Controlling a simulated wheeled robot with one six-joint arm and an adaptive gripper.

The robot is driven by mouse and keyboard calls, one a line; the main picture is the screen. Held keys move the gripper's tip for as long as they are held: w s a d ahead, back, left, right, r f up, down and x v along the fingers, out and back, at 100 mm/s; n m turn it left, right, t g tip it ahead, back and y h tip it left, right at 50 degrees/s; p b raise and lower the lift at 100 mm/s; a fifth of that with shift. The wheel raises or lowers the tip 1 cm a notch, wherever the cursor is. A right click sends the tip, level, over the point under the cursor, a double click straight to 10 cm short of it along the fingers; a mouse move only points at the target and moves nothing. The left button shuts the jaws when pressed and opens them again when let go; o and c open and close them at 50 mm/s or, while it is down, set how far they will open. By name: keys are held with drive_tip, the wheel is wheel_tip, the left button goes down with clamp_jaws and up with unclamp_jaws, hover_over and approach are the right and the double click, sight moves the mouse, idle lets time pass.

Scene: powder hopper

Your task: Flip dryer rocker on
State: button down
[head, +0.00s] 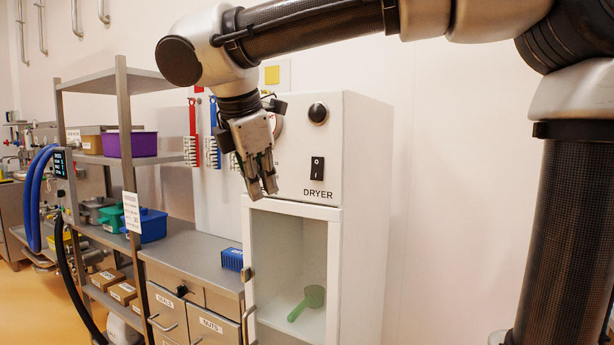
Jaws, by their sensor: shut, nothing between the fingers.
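The dryer (365,170) is a white cabinet labelled DRYER with a glass door below its front panel. Its black rocker switch (317,168) sits on that panel above the label, marked I at the top and O below. I cannot tell which side of the rocker is pressed in. My gripper (263,192) is shut and empty, pointing down in front of the panel's left part, to the left of the rocker. It appears apart from the rocker. It partly hides a round dial behind it.
A black round knob (318,113) is above the rocker. A green scoop (307,303) lies inside the dryer behind the glass. A steel counter (195,250) with drawers and a shelf rack with a purple bin (131,144) stand to the left. The wall right of the dryer is bare.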

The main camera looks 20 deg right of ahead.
sight(317, 169)
drive_tip(key=d+r+n+h, duration=0.2)
drive_tip(key=d+r+n, duration=0.1)
drive_tip(key=r+n, duration=0.3)
wheel_tip(317, 169, up, 2)
drive_tip(key=shift+w+d+r+t+h, duration=0.1)
drive_tip(key=shift+w+d+t+h, duration=0.2)
drive_tip(key=shift+w+t, duration=0.1)
drive_tip(key=shift+w+d+r+x, duration=0.25)
drive_tip(key=shift+r+x, duration=0.05)
drive_tip(key=shift+x, duration=1.85)
drive_tip(key=shift+w+d+r+x, duration=0.25)
drive_tip(key=shift+w+x, duration=0.05)
drive_tip(key=shift+x, duration=1.85)
drive_tip(key=shift+w+d+r+x, duration=0.25)
drive_tip(key=shift+r+x, duration=0.05)
drive_tip(key=shift+x, duration=1.85)
